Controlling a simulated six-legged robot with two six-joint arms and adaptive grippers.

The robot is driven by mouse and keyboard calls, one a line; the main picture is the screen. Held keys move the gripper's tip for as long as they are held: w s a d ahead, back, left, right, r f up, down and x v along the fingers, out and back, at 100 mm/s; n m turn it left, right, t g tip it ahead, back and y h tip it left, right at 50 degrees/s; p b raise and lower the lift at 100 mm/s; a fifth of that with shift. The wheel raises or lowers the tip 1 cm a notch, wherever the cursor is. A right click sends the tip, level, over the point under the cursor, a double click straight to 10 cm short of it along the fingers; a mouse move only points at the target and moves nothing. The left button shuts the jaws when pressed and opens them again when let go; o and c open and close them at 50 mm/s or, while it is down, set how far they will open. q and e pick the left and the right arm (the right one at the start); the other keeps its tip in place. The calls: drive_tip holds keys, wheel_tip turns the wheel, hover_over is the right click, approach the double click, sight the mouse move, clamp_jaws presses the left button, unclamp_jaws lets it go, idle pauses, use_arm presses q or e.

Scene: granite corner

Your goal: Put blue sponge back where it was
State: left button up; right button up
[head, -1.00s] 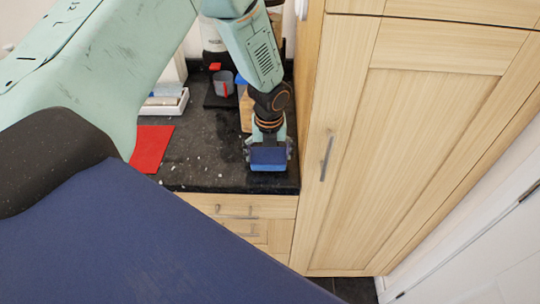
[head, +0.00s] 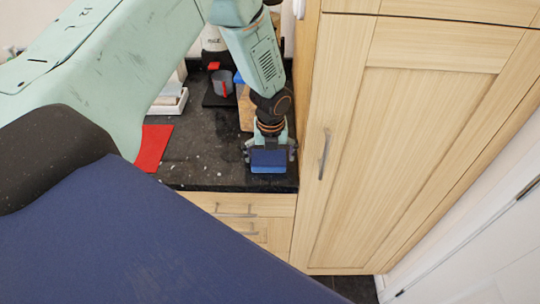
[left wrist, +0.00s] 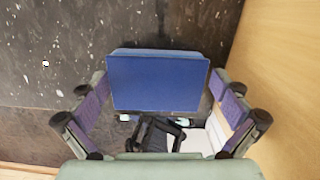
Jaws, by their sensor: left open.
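The blue sponge (head: 268,161) sits at the front right of the dark speckled countertop, close to the front edge and the tall cabinet. My left gripper (head: 269,152) points down over it and is open, with a finger on each side. In the left wrist view the sponge (left wrist: 157,84) shows as a dark blue block with a lighter blue far edge. It lies between the spread fingers of my left gripper (left wrist: 160,105), with gaps at both sides. My right gripper is not in view.
A tall wooden cabinet (head: 420,140) closes off the right side. A red mat (head: 152,147) lies left on the countertop (head: 205,150). A grey cup (head: 222,82), a wooden board (head: 246,112) and a white tray (head: 170,104) stand further back. The counter's middle is clear.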

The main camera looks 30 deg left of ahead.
sight(270, 160)
use_arm(q)
drive_tip(key=shift+a+r, duration=0.1)
drive_tip(key=shift+r, duration=0.35)
wheel_tip(270, 160, up, 11)
drive_tip(key=s, duration=0.1)
drive_tip(key=shift+d+r, duration=0.15)
drive_tip(key=shift+d, duration=0.3)
drive_tip(key=shift+s, duration=0.1)
